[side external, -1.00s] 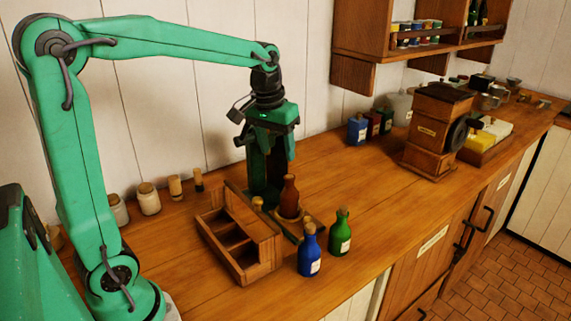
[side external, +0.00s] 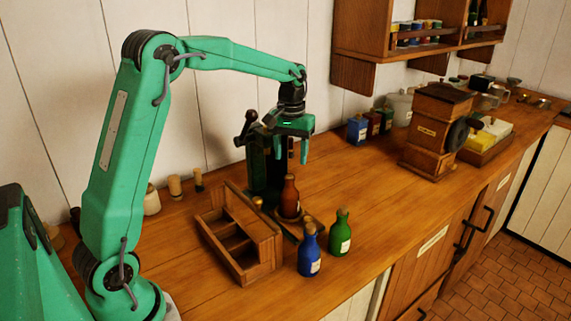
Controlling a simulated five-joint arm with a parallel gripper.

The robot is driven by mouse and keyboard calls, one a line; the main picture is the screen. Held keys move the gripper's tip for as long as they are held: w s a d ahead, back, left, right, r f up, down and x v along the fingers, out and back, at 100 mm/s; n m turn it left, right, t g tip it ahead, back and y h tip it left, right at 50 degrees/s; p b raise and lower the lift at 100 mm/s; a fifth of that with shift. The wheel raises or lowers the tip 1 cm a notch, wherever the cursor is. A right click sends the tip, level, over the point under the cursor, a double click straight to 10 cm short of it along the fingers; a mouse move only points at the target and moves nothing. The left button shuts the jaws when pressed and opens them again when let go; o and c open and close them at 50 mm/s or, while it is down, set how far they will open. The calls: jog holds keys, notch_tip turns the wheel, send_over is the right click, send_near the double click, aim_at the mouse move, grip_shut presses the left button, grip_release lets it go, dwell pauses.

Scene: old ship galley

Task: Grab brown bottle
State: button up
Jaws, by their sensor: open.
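The brown bottle (side external: 290,198) stands upright at the foot of a dark green stand with a lever (side external: 257,165). My gripper (side external: 293,154) is open and points down, a little above the bottle's neck, with the fingers apart and nothing visible between them. The gripper partly overlaps the stand's top in this view, so I cannot tell the exact depth between them. The gripper does not appear to touch the bottle.
A blue bottle (side external: 309,255) and a green bottle (side external: 340,235) stand in front of the brown bottle. A wooden divided box (side external: 262,262) is to the left. Small jars and corks stand near the wall.

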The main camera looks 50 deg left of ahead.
aim_at(290, 176)
jog(key=shift+f, duration=1.1)
jog(key=shift+f, duration=0.1)
jog(key=shift+s+f, duration=0.15)
jog(key=shift+f, duration=2.35)
jog(key=shift+c, duration=0.2)
grip_shut()
